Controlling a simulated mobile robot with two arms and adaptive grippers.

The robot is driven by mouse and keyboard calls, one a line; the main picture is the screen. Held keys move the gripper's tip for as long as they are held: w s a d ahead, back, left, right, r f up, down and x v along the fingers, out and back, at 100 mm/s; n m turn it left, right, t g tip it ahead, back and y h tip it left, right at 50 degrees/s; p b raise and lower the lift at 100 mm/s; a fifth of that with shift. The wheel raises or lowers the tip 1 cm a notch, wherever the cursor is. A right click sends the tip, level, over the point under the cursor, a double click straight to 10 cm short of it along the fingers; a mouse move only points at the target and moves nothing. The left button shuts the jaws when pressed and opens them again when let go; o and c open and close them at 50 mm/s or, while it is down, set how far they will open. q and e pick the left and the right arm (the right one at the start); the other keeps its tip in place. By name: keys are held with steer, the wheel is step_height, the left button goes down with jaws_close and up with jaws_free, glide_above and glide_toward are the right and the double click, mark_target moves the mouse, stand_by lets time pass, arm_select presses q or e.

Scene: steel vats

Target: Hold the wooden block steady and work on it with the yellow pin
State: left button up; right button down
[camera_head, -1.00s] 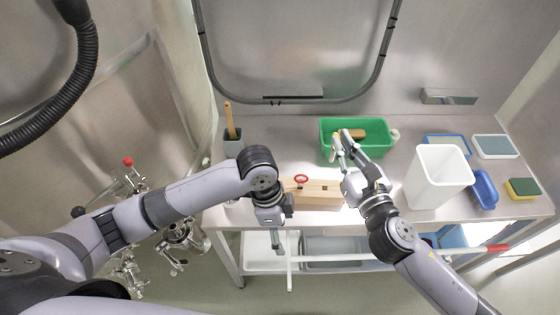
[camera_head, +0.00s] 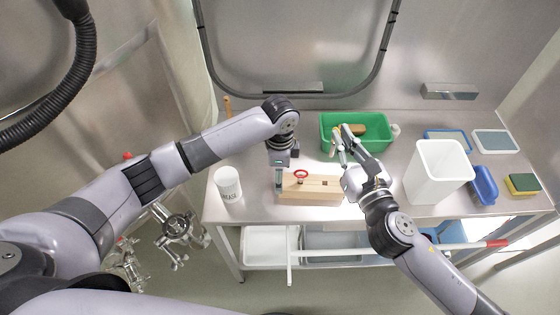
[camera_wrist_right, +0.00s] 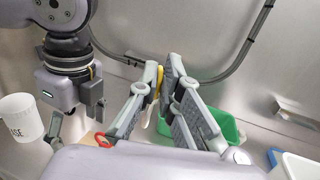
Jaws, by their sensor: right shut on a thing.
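The wooden block (camera_head: 318,187) lies on the steel table near its front edge, with a red ring (camera_head: 301,174) on its top. My left gripper (camera_head: 286,172) is at the block's left end with its fingers apart; I cannot tell whether it touches the block. It also shows in the right wrist view (camera_wrist_right: 76,124), fingers pointing down. My right gripper (camera_head: 346,135) is raised behind and right of the block, in front of the green bin. It is shut on the yellow pin (camera_wrist_right: 158,82), which shows between its fingertips in the right wrist view.
A green bin (camera_head: 384,147) with a brown item inside stands behind. A white tub (camera_head: 228,184) is left of the block. A tall white container (camera_head: 436,176), blue containers and a sponge (camera_head: 523,184) are on the right. Steel pipework (camera_head: 177,228) stands left of the table.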

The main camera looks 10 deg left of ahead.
arm_select(q)
steer(key=shift+f, duration=2.55)
steer(key=shift+c, duration=0.4)
steer(key=c, duration=1.3)
steer(key=shift+c, duration=0.2)
arm_select(e)
steer(key=shift+w+d+f+n+g+y, duration=0.1)
steer(key=shift+f+n+g+y, duration=0.5)
steer(key=shift+f, duration=0.75)
steer(key=shift+d+f+n+g+y, duration=0.1)
steer(key=shift+f+n+g+y, duration=0.45)
steer(key=shift+f, duration=0.8)
steer(key=shift+y, duration=0.25)
